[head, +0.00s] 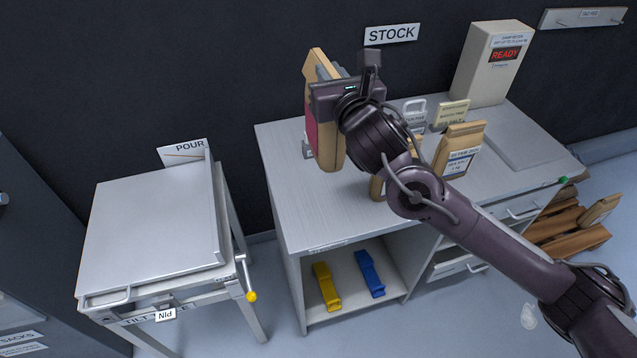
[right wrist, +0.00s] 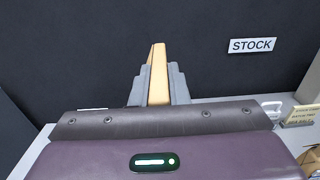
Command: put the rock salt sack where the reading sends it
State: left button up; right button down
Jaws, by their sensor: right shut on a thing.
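My right gripper (head: 338,82) is shut on a tan sack (head: 325,70) with a pink-red side panel and holds it upright above the left part of the stock bench. Its label cannot be read. In the right wrist view the sack (right wrist: 158,75) stands between the two grey fingers (right wrist: 155,88). A cream box meter (head: 487,75) at the bench's back right has a display (head: 506,55) showing "READY" in red. Another tan sack (head: 462,150), with a white and blue label, stands on the bench. A further tan thing (head: 377,188) is mostly hidden by my right arm. My left gripper is out of view.
The stock bench (head: 290,200) has a clear left front and small sign cards (head: 452,114) behind. A yellow (head: 326,286) and a blue object (head: 370,273) lie on its shelf.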

aim_at(328, 159)
jog(key=shift+r, duration=0.5)
jog(key=shift+s+f, duration=0.1)
notch_tip(328, 159, down, 15)
jog(key=p, duration=0.2)
jog(key=shift+p, duration=0.35)
jog(key=shift+f, duration=2.35)
jog(key=c, duration=1.7)
grip_release()
jog(key=shift+s+f, duration=0.1)
jog(key=shift+f, duration=0.3)
jog(key=shift+c, duration=0.2)
jog(key=o, duration=0.3)
jog(key=shift+s+r, duration=0.1)
jog(key=shift+o, duration=0.2)
